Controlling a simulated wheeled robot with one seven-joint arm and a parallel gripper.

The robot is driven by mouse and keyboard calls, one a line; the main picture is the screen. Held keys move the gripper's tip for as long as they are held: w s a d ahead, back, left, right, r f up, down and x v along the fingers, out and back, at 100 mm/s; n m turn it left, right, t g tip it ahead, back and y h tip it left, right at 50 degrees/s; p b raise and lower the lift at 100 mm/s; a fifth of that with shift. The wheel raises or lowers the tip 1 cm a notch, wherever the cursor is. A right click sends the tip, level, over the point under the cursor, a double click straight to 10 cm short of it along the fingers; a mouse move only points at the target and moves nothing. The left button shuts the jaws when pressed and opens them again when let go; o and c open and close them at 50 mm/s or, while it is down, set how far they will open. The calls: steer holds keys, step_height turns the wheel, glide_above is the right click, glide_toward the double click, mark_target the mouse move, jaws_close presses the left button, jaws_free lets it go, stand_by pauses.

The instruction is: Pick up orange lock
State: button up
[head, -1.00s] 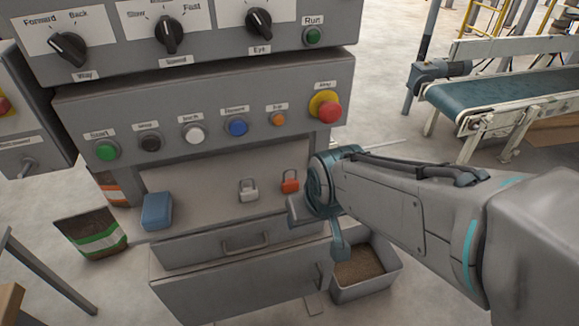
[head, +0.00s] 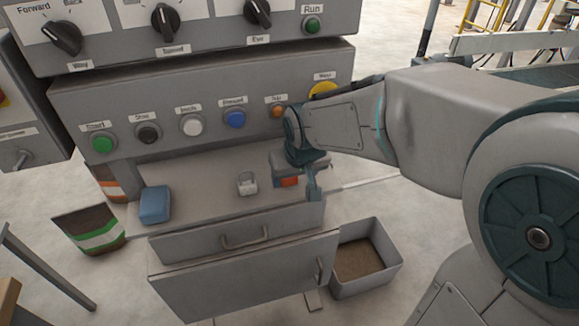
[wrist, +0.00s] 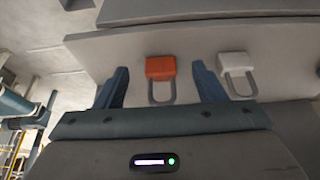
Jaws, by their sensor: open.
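The orange lock (wrist: 160,68) lies on the grey shelf, with its grey shackle pointing toward my gripper in the wrist view. In the head view only part of the orange lock (head: 288,182) shows beneath my gripper. My gripper (wrist: 162,82) is open, with one finger to each side of the orange lock and a gap on both sides. In the head view my gripper (head: 304,178) is over the right end of the shelf, and its fingers are partly hidden.
A white lock (wrist: 233,66) lies close beside the orange one, just outside a finger; it also shows in the head view (head: 247,186). A blue block (head: 155,204) sits at the shelf's left. The button panel (head: 205,100) rises behind. A drawer (head: 240,238) is below.

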steer(key=w+f, duration=0.1)
steer(key=w+a+f, duration=0.1)
steer(key=w, duration=0.1)
steer(key=shift+f+b, duration=0.35)
steer(key=shift+f, duration=0.05)
steer(key=c, duration=1.1)
steer(key=shift+r, duration=0.2)
